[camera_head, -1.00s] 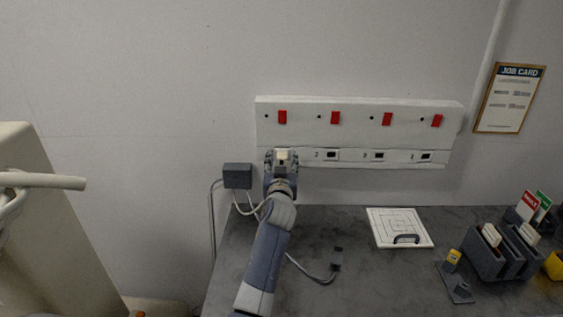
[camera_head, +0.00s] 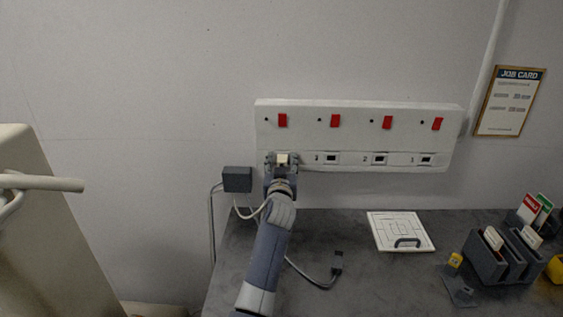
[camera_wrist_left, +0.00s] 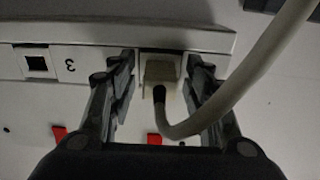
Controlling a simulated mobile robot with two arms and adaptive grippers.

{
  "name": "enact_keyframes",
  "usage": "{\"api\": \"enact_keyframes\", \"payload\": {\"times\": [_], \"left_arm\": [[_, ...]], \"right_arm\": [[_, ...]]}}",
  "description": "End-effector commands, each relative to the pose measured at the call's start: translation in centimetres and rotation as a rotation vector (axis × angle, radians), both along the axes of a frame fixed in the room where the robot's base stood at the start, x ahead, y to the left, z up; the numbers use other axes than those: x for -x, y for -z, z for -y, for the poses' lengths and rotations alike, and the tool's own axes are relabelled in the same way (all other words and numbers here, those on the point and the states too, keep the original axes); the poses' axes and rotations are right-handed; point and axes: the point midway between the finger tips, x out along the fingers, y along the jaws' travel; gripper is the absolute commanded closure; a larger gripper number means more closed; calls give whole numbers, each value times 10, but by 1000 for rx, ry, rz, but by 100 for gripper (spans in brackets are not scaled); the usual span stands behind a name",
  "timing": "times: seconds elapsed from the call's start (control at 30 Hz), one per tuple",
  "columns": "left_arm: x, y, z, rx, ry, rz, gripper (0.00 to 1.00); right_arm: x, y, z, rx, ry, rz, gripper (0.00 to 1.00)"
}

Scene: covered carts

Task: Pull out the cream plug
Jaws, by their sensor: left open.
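The cream plug (camera_head: 283,159) sits at the leftmost outlet of the white wall strip (camera_head: 400,145). In the left wrist view the plug (camera_wrist_left: 160,74) shows close up, with a thick pale cable (camera_wrist_left: 235,95) curving from it up to the right. My left gripper (camera_head: 282,162) is at the plug. In the left wrist view its two dark fingers (camera_wrist_left: 162,88) stand on either side of the plug, open, with a visible gap at each side. My right gripper is in neither view.
Red switches (camera_head: 335,121) line the strip above the numbered sockets. A dark box (camera_head: 237,179) with cables is at the left. On the table are a loose cable connector (camera_head: 337,262), a white maze board (camera_head: 400,218) and grey card holders (camera_head: 488,262).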

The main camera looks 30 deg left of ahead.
Motion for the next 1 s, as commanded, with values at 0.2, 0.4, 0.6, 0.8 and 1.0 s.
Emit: {"api": "enact_keyframes", "payload": {"times": [0.2,0.4,0.6,0.8,1.0], "left_arm": [[0,0,0,0,0,0,54],[0,0,0,1,0,1,54],[0,0,0,-1,0,0,54],[0,0,0,0,0,0,93],[0,-1,0,-1,0,1,100]], "right_arm": [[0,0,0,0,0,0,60],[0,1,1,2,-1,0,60],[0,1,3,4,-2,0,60],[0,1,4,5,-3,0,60],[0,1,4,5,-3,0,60]]}}
